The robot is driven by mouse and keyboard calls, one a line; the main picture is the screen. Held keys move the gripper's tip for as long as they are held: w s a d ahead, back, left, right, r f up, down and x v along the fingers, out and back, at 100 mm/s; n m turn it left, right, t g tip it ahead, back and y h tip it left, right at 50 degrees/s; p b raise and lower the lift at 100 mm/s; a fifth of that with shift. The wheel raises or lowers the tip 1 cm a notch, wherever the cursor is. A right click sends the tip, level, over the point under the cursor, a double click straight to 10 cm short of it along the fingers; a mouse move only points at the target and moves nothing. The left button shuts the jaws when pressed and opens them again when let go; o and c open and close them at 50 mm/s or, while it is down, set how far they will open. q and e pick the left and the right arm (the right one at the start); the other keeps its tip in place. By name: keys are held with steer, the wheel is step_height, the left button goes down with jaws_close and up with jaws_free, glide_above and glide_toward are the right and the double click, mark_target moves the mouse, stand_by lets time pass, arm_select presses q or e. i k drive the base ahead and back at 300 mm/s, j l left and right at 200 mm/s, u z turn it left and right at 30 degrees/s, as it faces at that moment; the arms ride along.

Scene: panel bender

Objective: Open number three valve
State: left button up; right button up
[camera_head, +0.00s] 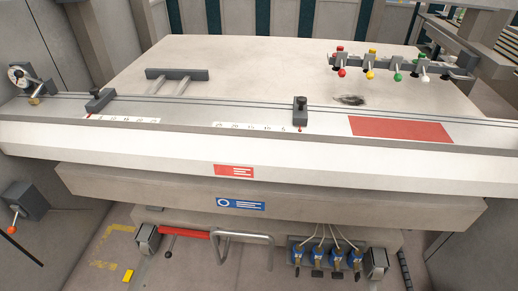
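A row of several small valves with blue bodies and dark handles hangs under the machine's front, low and right of centre. The third from the left (336,257) stands between its neighbours. Thin pale lines run up from the row. Any numbers on the valves are too small to read. A second row higher up, at the back right of the bed, has knobs in red (341,73), yellow (370,76), green (398,77) and white (425,78) on a grey bar. Neither of my grippers is in view.
The bender's wide pale bed (240,75) and its front beam (150,145) fill the middle. A bent metal handle (243,236) and a red bar (185,233) are left of the low valves. A grey foot (376,262) stands right of them.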

mark_target(337, 274)
steer(key=z, duration=1.05)
